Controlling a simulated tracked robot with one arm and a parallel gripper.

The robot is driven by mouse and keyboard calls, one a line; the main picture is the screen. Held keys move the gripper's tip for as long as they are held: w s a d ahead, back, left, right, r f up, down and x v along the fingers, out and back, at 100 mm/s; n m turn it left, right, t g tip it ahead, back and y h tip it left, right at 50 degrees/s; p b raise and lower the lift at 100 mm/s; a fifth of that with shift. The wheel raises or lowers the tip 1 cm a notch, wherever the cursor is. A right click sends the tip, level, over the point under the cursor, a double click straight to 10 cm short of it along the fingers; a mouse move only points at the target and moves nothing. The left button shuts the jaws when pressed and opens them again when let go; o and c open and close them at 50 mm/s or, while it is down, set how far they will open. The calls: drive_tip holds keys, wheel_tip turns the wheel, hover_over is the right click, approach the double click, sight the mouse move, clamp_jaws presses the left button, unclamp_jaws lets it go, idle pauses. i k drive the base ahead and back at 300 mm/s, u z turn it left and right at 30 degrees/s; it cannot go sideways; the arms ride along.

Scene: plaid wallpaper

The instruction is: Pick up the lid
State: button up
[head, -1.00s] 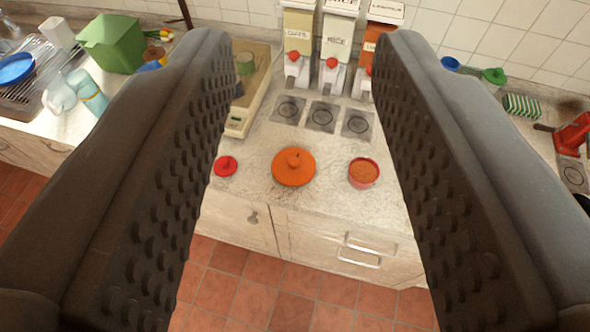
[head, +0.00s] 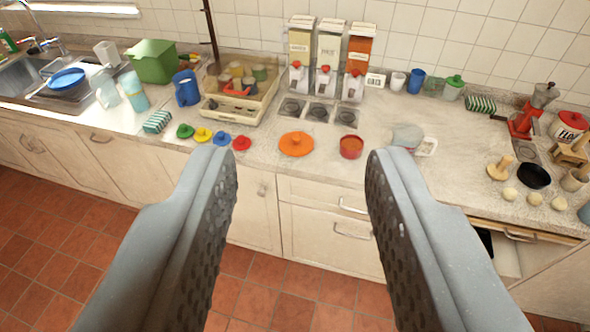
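My gripper (head: 302,165) is open and empty, its two dark padded fingers wide apart in front of the counter. An orange lid (head: 296,144) with a knob lies flat on the counter, seen between the fingers and beyond them. Several small knobbed lids lie in a row to its left: green (head: 185,131), yellow (head: 203,135), blue (head: 222,139) and red (head: 242,143). A red pot (head: 351,147) stands just right of the orange lid, apart from it. The gripper touches none of these.
Dispensers (head: 328,62) stand at the back against the tiled wall. A beige tray (head: 228,112) with cups is at back left. A blue mug (head: 186,88) and sponge (head: 157,122) are left; a black pan (head: 534,176) is right. An open drawer (head: 530,232) juts out at right.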

sight(295, 144)
drive_tip(key=u, duration=0.6)
drive_tip(key=i, duration=1.9)
drive_tip(key=z, duration=0.55)
